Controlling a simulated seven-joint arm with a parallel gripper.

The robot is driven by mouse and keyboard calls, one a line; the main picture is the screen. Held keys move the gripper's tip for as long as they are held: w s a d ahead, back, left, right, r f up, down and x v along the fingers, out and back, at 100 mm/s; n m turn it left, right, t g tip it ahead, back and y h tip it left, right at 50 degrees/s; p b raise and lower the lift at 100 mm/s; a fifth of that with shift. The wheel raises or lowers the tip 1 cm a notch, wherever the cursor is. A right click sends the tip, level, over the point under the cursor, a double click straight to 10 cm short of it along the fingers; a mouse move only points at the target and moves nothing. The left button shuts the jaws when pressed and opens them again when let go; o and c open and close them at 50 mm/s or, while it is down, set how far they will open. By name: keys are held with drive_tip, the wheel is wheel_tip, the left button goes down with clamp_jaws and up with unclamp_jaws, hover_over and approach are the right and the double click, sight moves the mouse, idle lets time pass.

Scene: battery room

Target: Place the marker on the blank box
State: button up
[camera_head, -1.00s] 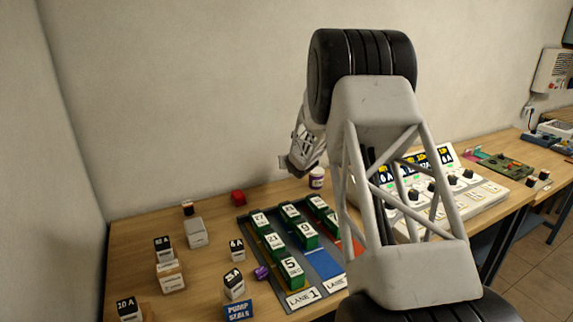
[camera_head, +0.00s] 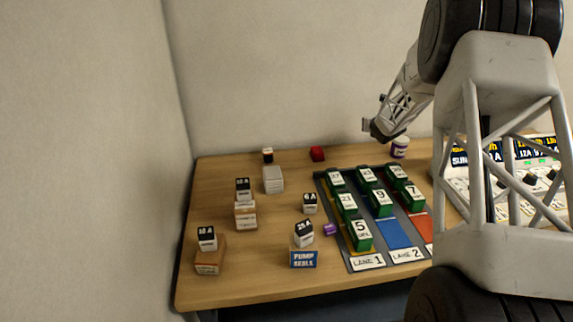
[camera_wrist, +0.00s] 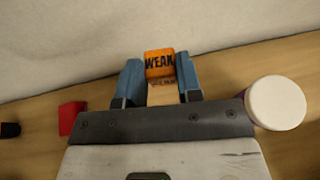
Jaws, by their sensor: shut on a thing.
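My gripper (camera_head: 376,128) is raised over the back of the table, left of the white-lidded jar. In the wrist view its blue fingers (camera_wrist: 161,80) are shut on an orange marker (camera_wrist: 159,63) printed "WEAK". The marker is not visible in the head view. The blank box, a plain light grey box (camera_head: 273,180) without a visible label, stands on the left half of the table (camera_head: 225,170). It is left of my gripper and well apart from it. Nothing lies on its top.
A red box (camera_head: 317,154) and the jar (camera_head: 399,147) stand near the wall. A lane tray (camera_head: 355,262) with green numbered blocks is at the right. Black-topped white cubes, some on brown boxes (camera_head: 209,262), a purple piece (camera_head: 330,229) and a blue "PUMP SEALS" box (camera_head: 303,259) stand around.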

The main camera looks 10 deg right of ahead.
drive_tip(key=s+a+r+n+g+y, duration=0.15)
drive_tip(key=s+a+n+y, duration=0.25)
drive_tip(key=s+a, duration=0.45)
drive_tip(key=s+a+n+g+y, duration=0.2)
drive_tip(key=s+a+n+y, duration=0.3)
drive_tip(key=a, duration=0.7)
drive_tip(key=s+a+r+n+g+y, duration=0.1)
drive_tip(key=s+a+n+y, duration=0.15)
drive_tip(key=s+a, duration=0.65)
drive_tip(key=s+a+n+g+y, duration=0.2)
drive_tip(key=s+a+n+g, duration=0.1)
drive_tip(key=s+a, duration=0.5)
drive_tip(key=shift+s+f+g, duration=0.4)
drive_tip(key=shift+s+g, duration=0.15)
drive_tip(key=shift+s, duration=0.45)
drive_tip(key=shift+w+y, duration=0.15)
drive_tip(key=shift+y, duration=0.1)
hover_over(278, 173)
drive_tip(key=shift+f, duration=0.75)
drive_tip(key=shift+f, duration=0.1)
drive_tip(key=shift+f, duration=1.65)
drive_tip(key=shift+f, duration=0.15)
